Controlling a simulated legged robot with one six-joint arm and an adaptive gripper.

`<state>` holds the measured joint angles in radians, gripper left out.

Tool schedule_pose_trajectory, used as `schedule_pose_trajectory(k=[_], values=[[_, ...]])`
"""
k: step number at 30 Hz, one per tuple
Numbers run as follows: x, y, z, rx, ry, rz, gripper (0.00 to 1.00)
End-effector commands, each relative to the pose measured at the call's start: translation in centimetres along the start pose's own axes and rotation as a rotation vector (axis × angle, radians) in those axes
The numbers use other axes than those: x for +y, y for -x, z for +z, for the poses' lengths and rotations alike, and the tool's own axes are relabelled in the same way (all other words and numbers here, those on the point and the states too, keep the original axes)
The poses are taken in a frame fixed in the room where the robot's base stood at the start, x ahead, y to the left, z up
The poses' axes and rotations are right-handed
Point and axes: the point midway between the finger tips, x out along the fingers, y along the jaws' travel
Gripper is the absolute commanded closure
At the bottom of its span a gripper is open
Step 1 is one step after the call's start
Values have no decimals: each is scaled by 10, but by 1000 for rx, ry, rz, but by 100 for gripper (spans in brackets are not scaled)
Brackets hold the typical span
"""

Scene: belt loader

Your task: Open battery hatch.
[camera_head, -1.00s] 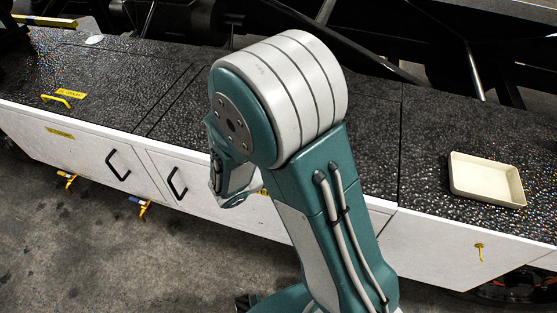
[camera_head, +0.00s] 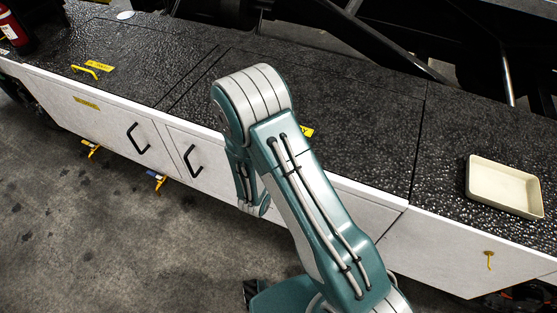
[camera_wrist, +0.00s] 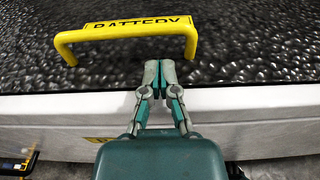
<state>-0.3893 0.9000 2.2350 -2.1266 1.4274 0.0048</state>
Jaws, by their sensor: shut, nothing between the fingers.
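A yellow bar handle (camera_wrist: 125,37) stands on the black textured top of the loader in the wrist view. A yellow label reading BATTERY (camera_wrist: 138,24) lies just behind it, partly covered by the bar. My gripper (camera_wrist: 160,66) is shut and empty. Its fingertips are in front of the handle, near its right half, and appear apart from it. In the head view my arm hides the gripper and the handle. A bit of yellow label (camera_head: 306,131) shows beside my arm, on a black top panel (camera_head: 350,110) that lies flat.
Another yellow handle (camera_head: 85,71) with a label is at the left of the top. A cream tray (camera_head: 504,187) sits at the right. A red extinguisher (camera_head: 14,30) stands at the far left. White side doors have black handles (camera_head: 138,138). Dark frame bars run behind.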

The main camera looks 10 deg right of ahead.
Motion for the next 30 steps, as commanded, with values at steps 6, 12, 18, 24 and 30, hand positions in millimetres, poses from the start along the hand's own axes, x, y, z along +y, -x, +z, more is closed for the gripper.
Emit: schedule_pose_trajectory(k=[6, 12, 18, 24, 30], values=[[-1, -30, 0, 1, 0, -2, 100], [0, -36, 0, 0, 1, 0, 100], [0, -36, 0, 0, 1, 0, 100], [0, -36, 4, 6, 1, 0, 100], [0, -34, 20, 39, -3, 0, 100]])
